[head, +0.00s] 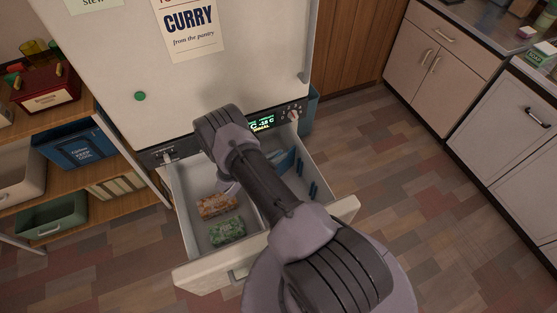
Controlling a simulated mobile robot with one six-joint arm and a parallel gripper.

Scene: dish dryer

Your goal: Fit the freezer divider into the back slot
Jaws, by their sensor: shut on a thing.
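The freezer drawer (180,218) is pulled open below the white fridge door. A flat blue piece (284,161) shows just right of my arm, towards the back of the drawer. It may be the freezer divider, but my arm covers part of it and I cannot tell whether it sits in a slot. My arm crosses over the middle of the drawer. It hides my gripper, so I cannot see the jaws or what is between them.
An orange-brown packet (217,205) and a green packet (227,231) lie in the drawer's left part. A lit display (262,123) sits above the drawer. Shelves with bins stand left, cabinets (440,50) right. The floor to the right is clear.

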